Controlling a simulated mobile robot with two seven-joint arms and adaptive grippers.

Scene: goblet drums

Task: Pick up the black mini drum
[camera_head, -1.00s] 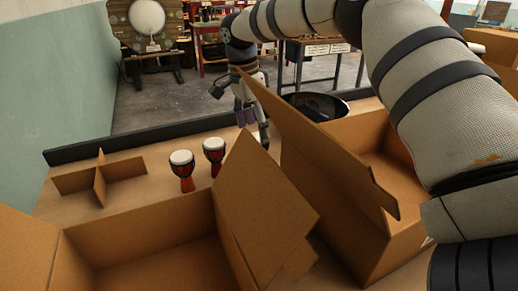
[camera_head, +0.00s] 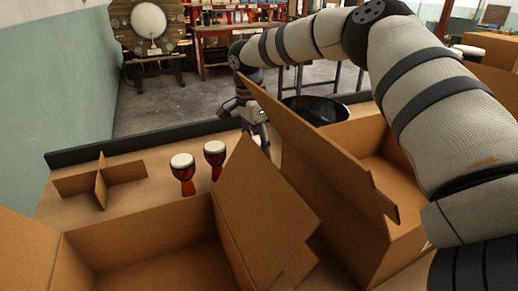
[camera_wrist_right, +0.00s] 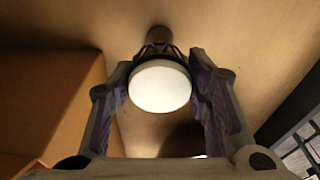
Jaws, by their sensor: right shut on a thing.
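The black mini drum (camera_wrist_right: 160,87) is in the right wrist view, with its round white head towards the camera and dark cords around its body. My right gripper (camera_wrist_right: 158,90) is shut on it, one purple-padded finger on each side. In the head view my right gripper (camera_head: 259,132) is low at the table's far side, partly behind a raised box flap. The drum cannot be made out there. My left gripper is in neither view.
Two red drums with white heads, one left (camera_head: 183,176) and one right (camera_head: 214,158), stand on the table. A cardboard divider (camera_head: 100,180) is at left. Open cardboard boxes, left (camera_head: 140,240) and right (camera_head: 340,180), fill the front. A black bowl (camera_head: 318,108) is behind.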

